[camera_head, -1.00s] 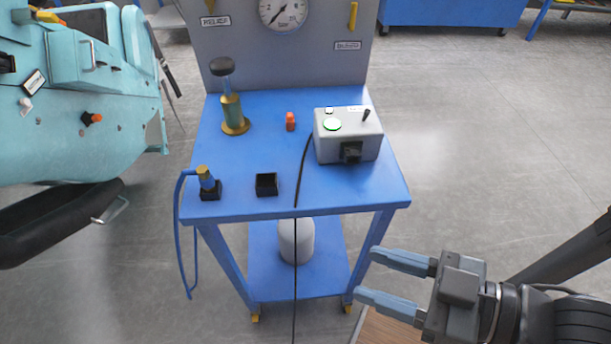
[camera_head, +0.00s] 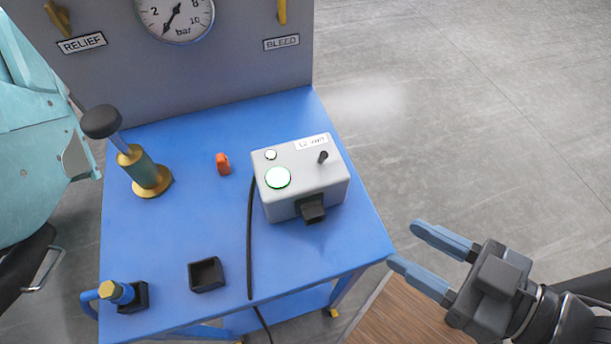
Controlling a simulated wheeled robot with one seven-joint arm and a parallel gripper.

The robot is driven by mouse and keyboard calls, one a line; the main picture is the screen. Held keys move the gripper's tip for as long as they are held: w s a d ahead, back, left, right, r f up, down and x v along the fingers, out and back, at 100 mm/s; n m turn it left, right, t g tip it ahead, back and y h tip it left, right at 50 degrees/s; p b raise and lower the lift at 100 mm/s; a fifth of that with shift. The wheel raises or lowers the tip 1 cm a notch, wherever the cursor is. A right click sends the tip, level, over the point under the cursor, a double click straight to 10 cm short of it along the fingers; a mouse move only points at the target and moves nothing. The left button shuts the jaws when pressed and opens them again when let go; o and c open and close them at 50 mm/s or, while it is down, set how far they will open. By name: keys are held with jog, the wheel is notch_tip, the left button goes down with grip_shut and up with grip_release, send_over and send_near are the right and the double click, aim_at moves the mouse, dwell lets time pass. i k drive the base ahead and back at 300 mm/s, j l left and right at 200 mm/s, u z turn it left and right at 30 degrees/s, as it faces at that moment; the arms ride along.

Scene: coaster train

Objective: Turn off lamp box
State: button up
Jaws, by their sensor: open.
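The lamp box (camera_head: 284,205) is a grey box on the right side of the blue table. Its top carries a large round lamp (camera_head: 278,177) lit white-green, a small white round piece (camera_head: 271,155), a label (camera_head: 312,142) and a short black toggle lever (camera_head: 323,157). A black block (camera_head: 312,209) sits on its front face, and a black cable (camera_head: 250,240) runs along its left side. My gripper (camera_head: 404,246) is open and empty, right of the table's front right corner and apart from the box.
A grey gauge panel (camera_head: 225,75) stands behind. A wooden surface (camera_head: 390,315) lies below my gripper.

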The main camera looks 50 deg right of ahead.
aim_at(323, 155)
jog(key=k+j+u, duration=0.1)
jog(key=k+j, duration=0.7)
jog(key=j, duration=0.1)
